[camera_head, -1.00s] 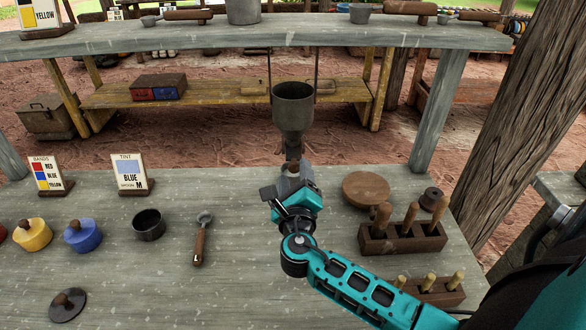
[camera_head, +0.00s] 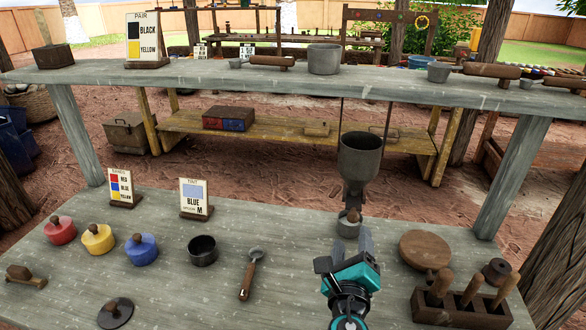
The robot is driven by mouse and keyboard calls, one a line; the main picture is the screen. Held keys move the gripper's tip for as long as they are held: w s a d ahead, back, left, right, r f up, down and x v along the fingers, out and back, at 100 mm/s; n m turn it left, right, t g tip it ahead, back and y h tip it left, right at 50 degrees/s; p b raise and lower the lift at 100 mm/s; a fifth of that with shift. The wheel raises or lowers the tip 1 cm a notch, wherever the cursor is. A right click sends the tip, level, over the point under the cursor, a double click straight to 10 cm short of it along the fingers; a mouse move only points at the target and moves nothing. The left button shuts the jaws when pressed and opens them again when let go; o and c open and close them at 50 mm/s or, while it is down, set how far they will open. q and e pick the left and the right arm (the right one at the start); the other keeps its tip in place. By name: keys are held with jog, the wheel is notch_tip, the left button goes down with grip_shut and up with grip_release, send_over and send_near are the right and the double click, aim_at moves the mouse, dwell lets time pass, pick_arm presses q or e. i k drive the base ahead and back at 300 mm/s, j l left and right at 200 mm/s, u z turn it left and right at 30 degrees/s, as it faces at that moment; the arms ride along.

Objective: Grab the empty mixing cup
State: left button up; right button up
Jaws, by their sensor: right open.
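A small dark, open cup (camera_head: 202,250) stands upright on the grey workbench, left of a wooden-handled scoop (camera_head: 249,275); its inside looks dark and empty. A grey metal funnel (camera_head: 360,162) hangs above the bench's back edge. Below its spout stands a small grey cup-like piece (camera_head: 348,226) with a brown top; I cannot tell whether it is a cup. My right gripper (camera_head: 365,246) is open, its grey fingers pointing away just in front of and right of that piece, with nothing visible between them. My left gripper is out of view.
Red (camera_head: 60,231), yellow (camera_head: 98,239) and blue (camera_head: 141,249) lidded pots stand at the left. A round dark lid (camera_head: 116,312) lies in front. A wooden disc (camera_head: 425,250) and peg rack (camera_head: 462,309) are at the right. A raised shelf (camera_head: 250,74) spans the back.

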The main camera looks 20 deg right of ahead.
aim_at(345, 228)
jog(key=k+j, duration=0.8)
jog(key=k, duration=0.05)
